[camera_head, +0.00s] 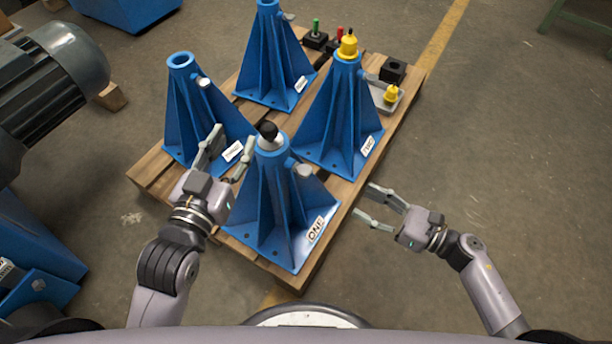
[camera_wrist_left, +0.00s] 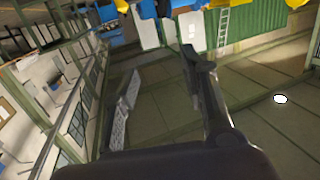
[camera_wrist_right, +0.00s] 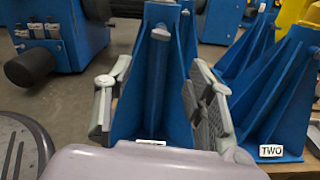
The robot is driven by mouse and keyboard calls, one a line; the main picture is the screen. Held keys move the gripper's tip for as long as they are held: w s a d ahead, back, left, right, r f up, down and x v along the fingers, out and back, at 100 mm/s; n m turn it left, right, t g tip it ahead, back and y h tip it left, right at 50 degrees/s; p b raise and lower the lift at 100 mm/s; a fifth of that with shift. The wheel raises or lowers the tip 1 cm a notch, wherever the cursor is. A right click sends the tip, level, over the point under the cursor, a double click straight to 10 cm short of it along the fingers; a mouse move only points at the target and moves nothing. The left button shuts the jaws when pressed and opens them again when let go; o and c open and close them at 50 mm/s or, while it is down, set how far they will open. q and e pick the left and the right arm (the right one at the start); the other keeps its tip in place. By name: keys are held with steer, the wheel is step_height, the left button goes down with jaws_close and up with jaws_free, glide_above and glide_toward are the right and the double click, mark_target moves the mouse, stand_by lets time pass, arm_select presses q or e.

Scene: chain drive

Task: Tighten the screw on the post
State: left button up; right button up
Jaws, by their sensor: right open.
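Several blue posts stand upright on a wooden pallet. The nearest, post ONE (camera_head: 262,205), has a black-topped plug (camera_head: 268,131) in its top and a grey side screw (camera_head: 303,171). In the right wrist view the screw (camera_wrist_right: 160,33) shows high on the post, beyond my fingers. My right gripper (camera_head: 377,208) is open and empty, to the right of post ONE and apart from it. My left gripper (camera_head: 229,152) is open and empty, left of post ONE's top. Post TWO (camera_head: 336,115), behind, has a yellow plug (camera_head: 348,46) and its own side screw (camera_head: 371,78).
A left-back post (camera_head: 181,120) and a far post (camera_head: 267,60) share the pallet (camera_head: 150,172). A dark motor (camera_head: 45,85) is at left.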

mark_target(306, 170)
steer(key=b+x, duration=0.1)
steer(key=x, duration=1.4)
steer(key=shift+w+a, duration=0.25)
steer(key=shift+a, duration=0.05)
steer(key=shift+w+a, duration=0.25)
steer(key=shift+a, duration=0.2)
arm_select(q)
steer(key=r+t, duration=0.2)
steer(key=r, duration=0.1)
steer(key=r+h, duration=0.1)
steer(key=shift+d+r+t, duration=0.35)
steer(key=shift+r+t, duration=0.05)
arm_select(e)
steer(key=shift+c, duration=0.6)
steer(key=c, duration=1.1)
